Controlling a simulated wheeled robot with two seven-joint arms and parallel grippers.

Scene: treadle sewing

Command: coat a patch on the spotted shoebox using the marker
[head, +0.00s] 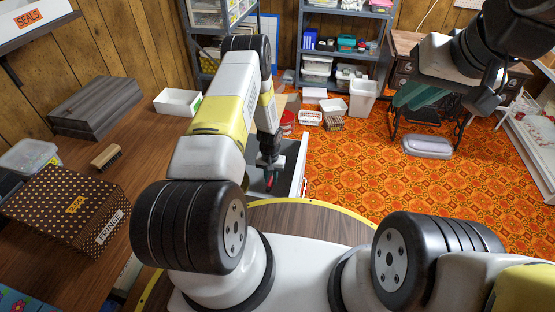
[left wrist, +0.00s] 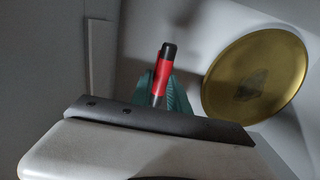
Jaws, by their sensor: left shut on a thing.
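The spotted shoebox (head: 62,211), brown with pale dots and printed labels, sits on the wooden table at the left in the head view. My left gripper (head: 268,170) is far to the right of it, down in an open drawer-like space. It is shut on the red and black marker (left wrist: 161,78), which stands out between the teal fingers in the left wrist view. Only a small red bit of the marker (head: 268,182) shows in the head view. My right gripper (head: 486,98) is raised at the upper right, away from the box; its fingers are too dark to read.
A brush (head: 106,156), a grey ribbed box (head: 96,106) and a clear tub (head: 28,156) are on the table near the shoebox. A white open box (head: 178,102) stands farther back. A round gold disc (left wrist: 254,76) is beside the marker.

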